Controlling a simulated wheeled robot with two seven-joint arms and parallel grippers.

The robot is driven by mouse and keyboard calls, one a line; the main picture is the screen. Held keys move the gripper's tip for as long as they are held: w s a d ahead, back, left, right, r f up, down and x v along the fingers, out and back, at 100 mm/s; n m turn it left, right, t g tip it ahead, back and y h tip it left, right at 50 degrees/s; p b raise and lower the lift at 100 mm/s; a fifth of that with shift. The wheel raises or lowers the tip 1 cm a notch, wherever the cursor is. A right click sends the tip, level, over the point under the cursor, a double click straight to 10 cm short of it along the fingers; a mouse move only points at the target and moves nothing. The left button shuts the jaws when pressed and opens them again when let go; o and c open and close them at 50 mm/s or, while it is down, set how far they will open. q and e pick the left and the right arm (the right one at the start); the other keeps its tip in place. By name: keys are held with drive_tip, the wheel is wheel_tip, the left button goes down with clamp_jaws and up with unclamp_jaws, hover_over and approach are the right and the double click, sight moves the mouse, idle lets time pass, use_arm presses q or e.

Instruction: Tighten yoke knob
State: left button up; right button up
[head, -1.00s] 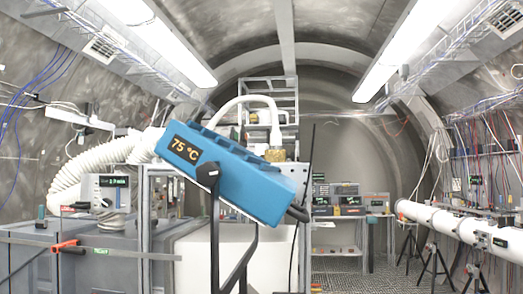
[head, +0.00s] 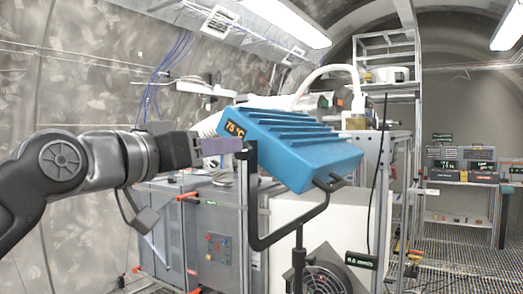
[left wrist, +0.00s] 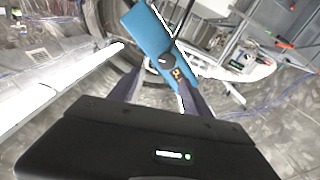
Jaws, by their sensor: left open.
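A blue ribbed heater box (head: 290,150) with a lit "75 °C" display hangs tilted in a black U-shaped yoke (head: 253,205) on a stand. In the left wrist view, the dark round yoke knob (left wrist: 166,61) sits on the side of the blue box (left wrist: 150,32), beside the display. My left gripper (head: 241,146) reaches in from the left to the upper end of the yoke. Its fingers hide the knob in the head view. In the left wrist view the left gripper (left wrist: 159,78) is open, with the knob seen between and beyond its fingertips. I cannot tell whether they touch it. My right gripper is not in view.
A grey cabinet (head: 210,255) and a white box with a fan (head: 325,278) stand behind the yoke. A metal rack (head: 390,120) stands behind the heater. A black cable (head: 381,170) hangs at its right. Open grated floor (head: 460,250) lies at the right.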

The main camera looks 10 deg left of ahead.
use_arm(q)
drive_tip(key=a+f+p+x, duration=0.1)
drive_tip(key=p+x, duration=0.2)
drive_tip(key=x, duration=0.5)
drive_tip(key=shift+w+g, duration=0.2)
drive_tip(key=shift+g, duration=0.1)
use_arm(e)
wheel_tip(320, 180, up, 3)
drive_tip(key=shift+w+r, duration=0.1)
use_arm(q)
drive_tip(key=shift+f, duration=0.15)
drive_tip(key=shift+c, duration=0.4)
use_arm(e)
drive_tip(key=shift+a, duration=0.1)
use_arm(q)
clamp_jaws()
